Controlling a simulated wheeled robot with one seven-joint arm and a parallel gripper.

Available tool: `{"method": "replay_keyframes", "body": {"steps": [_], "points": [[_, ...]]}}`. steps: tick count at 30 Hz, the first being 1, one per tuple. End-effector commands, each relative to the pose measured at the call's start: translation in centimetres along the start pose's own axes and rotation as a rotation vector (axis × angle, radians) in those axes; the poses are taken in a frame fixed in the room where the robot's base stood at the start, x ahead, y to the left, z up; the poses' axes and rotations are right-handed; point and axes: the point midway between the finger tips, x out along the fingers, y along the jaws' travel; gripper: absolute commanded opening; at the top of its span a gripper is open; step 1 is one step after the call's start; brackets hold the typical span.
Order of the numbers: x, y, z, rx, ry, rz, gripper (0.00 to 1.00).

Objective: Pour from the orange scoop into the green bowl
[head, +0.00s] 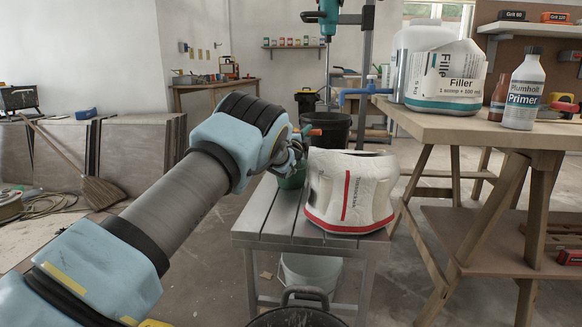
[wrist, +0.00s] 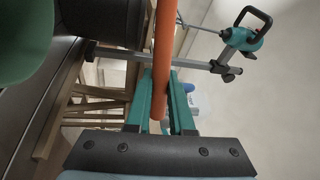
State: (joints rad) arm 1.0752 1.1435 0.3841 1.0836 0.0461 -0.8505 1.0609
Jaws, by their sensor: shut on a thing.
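My gripper (head: 299,142) is at the end of my arm, above the grey slatted bench in the head view. It is shut on the orange scoop (head: 313,132), of which only a small bit shows there. In the wrist view my gripper (wrist: 160,84) holds the scoop's long orange handle (wrist: 163,45) between teal fingers. The scoop's cup and any contents are out of sight. The green bowl (head: 292,181) stands on the bench below my gripper, partly hidden by it. Its green side also shows at the upper left of the wrist view (wrist: 22,38).
A white bag with red stripes (head: 350,195) stands on the slatted bench (head: 290,233), close right of the bowl. A wooden workbench (head: 465,124) at right bears a filler tub (head: 446,78) and a primer bottle (head: 523,92). A dark bucket (head: 300,316) is in front.

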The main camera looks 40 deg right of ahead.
Motion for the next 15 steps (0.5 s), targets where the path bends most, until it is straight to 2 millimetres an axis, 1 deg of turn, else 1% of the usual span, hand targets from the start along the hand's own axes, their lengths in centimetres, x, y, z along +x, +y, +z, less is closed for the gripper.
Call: {"method": "replay_keyframes", "body": {"steps": [15], "points": [[-0.10, 0.49, -0.51, 0.057, 0.012, -0.001, 0.00]]}}
